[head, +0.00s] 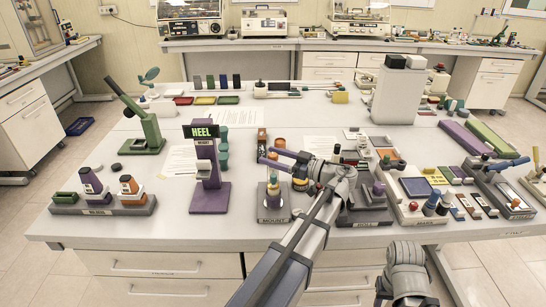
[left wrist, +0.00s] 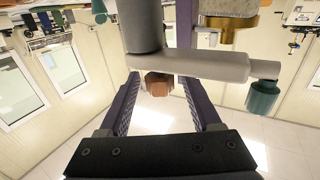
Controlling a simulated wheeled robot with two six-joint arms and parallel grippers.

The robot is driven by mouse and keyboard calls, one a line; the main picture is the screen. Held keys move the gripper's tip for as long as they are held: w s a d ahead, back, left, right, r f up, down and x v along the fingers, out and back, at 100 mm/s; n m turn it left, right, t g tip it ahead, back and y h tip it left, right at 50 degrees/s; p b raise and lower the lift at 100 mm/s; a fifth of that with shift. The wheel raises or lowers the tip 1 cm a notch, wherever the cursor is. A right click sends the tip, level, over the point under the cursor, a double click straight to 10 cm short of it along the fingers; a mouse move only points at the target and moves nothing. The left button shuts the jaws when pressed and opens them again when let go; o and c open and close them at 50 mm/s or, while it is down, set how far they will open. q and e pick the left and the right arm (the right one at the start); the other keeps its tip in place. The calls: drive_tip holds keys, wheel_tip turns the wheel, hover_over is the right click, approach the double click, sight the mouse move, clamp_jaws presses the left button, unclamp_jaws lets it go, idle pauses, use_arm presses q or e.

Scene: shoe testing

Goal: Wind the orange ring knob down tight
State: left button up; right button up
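My left gripper (head: 273,158) reaches over the station marked MOUNT (head: 273,214), and its purple fingers point left at the height of the post's upper part. In the left wrist view my left gripper (left wrist: 160,88) is open, with its two purple fingers wide apart. An orange-brown faceted knob (left wrist: 158,85) shows between them, with gaps on both sides. A grey post with a crossbar (left wrist: 205,68) ending in a teal cap is just beyond. In the head view an orange knob (head: 279,142) shows beside the fingers. My right gripper is not in view; only part of the right arm shows.
A purple stand with a HEEL display (head: 208,186) is left of the mount station. A grey station (head: 362,213) sits close on its right, then trays of small parts. A green press (head: 148,138) stands further left.

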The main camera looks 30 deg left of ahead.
use_arm(q)
clamp_jaws()
drive_tip(key=shift+s, duration=0.1)
idle(0.3)
drive_tip(key=m+t, duration=0.1)
drive_tip(key=t, duration=0.1)
drive_tip(key=shift+s+m+t, duration=0.25)
drive_tip(key=shift+m+t, duration=0.15)
drive_tip(key=m+t, duration=0.1)
drive_tip(key=t, duration=0.1)
drive_tip(key=shift+m+t+h, duration=0.3)
drive_tip(key=shift+m+t, duration=0.1)
drive_tip(key=shift+w+m+t+h, duration=0.35)
drive_tip(key=shift+m+t, duration=0.25)
drive_tip(key=shift+t, duration=0.3)
drive_tip(key=shift+o, duration=0.5)
unclamp_jaws()
drive_tip(key=v, duration=0.8)
